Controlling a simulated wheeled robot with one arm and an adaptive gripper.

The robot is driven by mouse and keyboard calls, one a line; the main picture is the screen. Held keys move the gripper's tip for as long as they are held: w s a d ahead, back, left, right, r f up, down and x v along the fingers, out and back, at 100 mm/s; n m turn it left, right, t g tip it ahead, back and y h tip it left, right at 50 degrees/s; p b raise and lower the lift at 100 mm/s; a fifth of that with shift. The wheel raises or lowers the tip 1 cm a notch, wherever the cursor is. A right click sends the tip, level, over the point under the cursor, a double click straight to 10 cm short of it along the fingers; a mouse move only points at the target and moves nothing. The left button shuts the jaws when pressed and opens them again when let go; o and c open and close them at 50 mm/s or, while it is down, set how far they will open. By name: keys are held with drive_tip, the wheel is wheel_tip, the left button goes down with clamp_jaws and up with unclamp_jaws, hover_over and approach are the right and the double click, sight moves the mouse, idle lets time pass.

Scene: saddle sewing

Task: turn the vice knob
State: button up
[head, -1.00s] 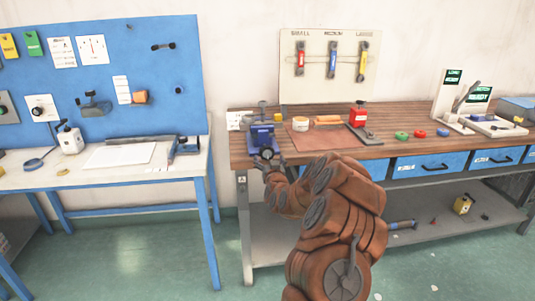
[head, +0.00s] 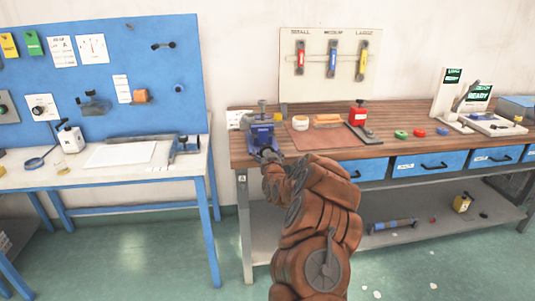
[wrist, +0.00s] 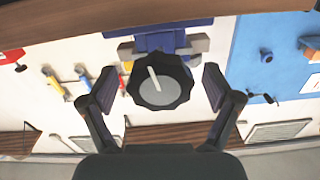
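The blue vice (head: 262,134) stands at the left front edge of the wooden workbench. In the wrist view the vice body (wrist: 160,42) shows behind its knob. The vice knob (wrist: 163,90) is a dark, scalloped disc with a grey face and a white pointer line. My gripper (wrist: 159,86) is open, with one finger to each side of the knob and a visible gap on both sides. In the head view my gripper (head: 268,160) is small and dark in front of the vice, and the knob cannot be made out there.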

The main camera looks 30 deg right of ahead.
drive_tip(key=c, duration=1)
drive_tip(key=shift+d, duration=0.25)
drive_tip(key=shift+c, duration=0.6)
drive_tip(key=shift+a, duration=0.2)
drive_tip(key=shift+f+b, duration=0.15)
drive_tip(key=shift+b, duration=0.25)
